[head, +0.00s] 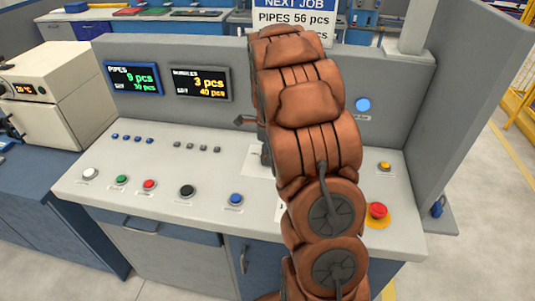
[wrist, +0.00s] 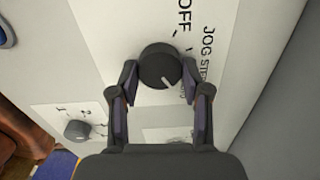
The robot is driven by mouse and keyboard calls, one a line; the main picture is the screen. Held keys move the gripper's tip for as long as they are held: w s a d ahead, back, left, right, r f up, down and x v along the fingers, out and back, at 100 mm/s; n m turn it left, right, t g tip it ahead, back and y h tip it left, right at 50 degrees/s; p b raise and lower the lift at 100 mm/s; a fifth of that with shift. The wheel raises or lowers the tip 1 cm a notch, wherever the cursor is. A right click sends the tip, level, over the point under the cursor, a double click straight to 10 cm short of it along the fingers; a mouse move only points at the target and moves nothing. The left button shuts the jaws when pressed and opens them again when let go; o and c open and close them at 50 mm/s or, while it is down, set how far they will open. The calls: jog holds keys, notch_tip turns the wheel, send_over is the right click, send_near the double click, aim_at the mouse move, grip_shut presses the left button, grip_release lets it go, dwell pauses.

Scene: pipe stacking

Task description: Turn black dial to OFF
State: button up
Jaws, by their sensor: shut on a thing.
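The black dial (wrist: 159,66) sits on a white label plate in the wrist view. The word OFF (wrist: 184,15) is above it to the right, with JOG (wrist: 208,40) and partly hidden lettering beside it. The dial's white mark points to the lower right, away from OFF. My gripper (wrist: 160,70) has one finger on each side of the dial and is shut on it. In the head view my brown arm hides the dial and the gripper.
A second, grey knob (wrist: 77,131) is at the lower left in the wrist view. The head view shows a console (head: 160,215) with several push buttons, two displays, and a red emergency button (head: 377,211) right of my arm. A grey side wall (head: 470,120) bounds the right.

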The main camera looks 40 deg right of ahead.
jog(key=c, duration=0.3)
jog(key=shift+a, duration=0.15)
jog(key=shift+c, duration=0.7)
